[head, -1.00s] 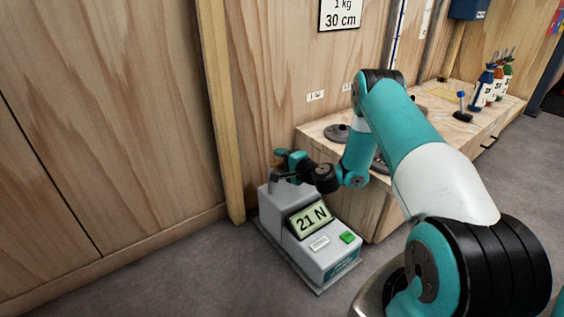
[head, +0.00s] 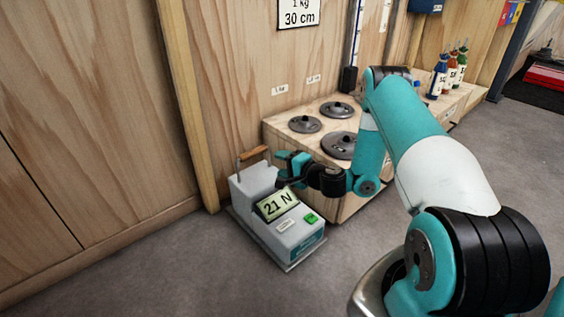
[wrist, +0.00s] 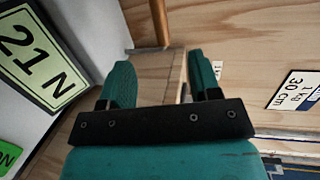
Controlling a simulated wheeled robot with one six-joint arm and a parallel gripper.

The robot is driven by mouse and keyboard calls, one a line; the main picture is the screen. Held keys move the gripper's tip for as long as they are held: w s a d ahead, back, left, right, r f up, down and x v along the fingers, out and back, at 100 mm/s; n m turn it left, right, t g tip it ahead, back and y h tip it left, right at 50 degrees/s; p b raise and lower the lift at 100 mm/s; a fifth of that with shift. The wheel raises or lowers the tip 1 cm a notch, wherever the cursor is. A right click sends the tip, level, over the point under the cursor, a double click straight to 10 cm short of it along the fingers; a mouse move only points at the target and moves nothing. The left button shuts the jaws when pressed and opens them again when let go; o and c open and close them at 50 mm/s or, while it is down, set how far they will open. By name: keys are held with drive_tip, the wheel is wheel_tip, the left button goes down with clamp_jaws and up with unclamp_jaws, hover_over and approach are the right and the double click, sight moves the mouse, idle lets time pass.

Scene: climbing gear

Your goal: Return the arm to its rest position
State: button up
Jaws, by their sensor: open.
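My arm, teal, white and black, reaches from the lower right of the head view toward the grey force gauge. My gripper (head: 285,168) is beside the upper part of the gauge, to the right of its wooden handle. In the wrist view its two teal fingers (wrist: 160,85) stand apart with nothing between them. The grey gauge (head: 289,241) stands on the floor and its display (head: 276,205) reads 21 N. The display also shows close by at the left of the wrist view (wrist: 35,60). The wooden handle (head: 253,154) is free of the fingers.
A wooden bench (head: 290,146) behind the gauge holds several dark round weights, one of them large (head: 339,144). Several bottles (head: 449,75) stand farther right. A plywood wall (head: 80,110) closes off the left. Grey floor (head: 500,150) is open at the right.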

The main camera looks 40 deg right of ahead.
drive_tip(key=shift+s+d, duration=0.2)
drive_tip(key=shift+s, duration=0.2)
drive_tip(key=s+a+r+n+g+y+p, duration=0.4)
drive_tip(key=a+r+n, duration=0.3)
drive_tip(key=a+r, duration=0.45)
drive_tip(key=s+a+r+n+g+y+p, duration=0.25)
drive_tip(key=a+r+n+g+p, duration=0.35)
drive_tip(key=a+r, duration=0.6)
drive_tip(key=s+a+r+n+g+h+p, duration=0.2)
drive_tip(key=s+a+r+n+g, duration=0.15)
drive_tip(key=s+r+n, duration=0.55)
drive_tip(key=s+d+r+g+h+p, duration=0.15)
drive_tip(key=s+r, duration=0.25)
drive_tip(key=s, duration=0.4)
drive_tip(key=s+r+h+p, duration=0.25)
drive_tip(key=s+r, duration=0.25)
drive_tip(key=s, duration=0.3)
wheel_tip(320, 180, up, 38)
drive_tip(key=p, duration=3.8)
drive_tip(key=shift+s+f+n, duration=0.15)
drive_tip(key=shift+s+n, duration=0.2)
drive_tip(key=shift+n, duration=0.05)
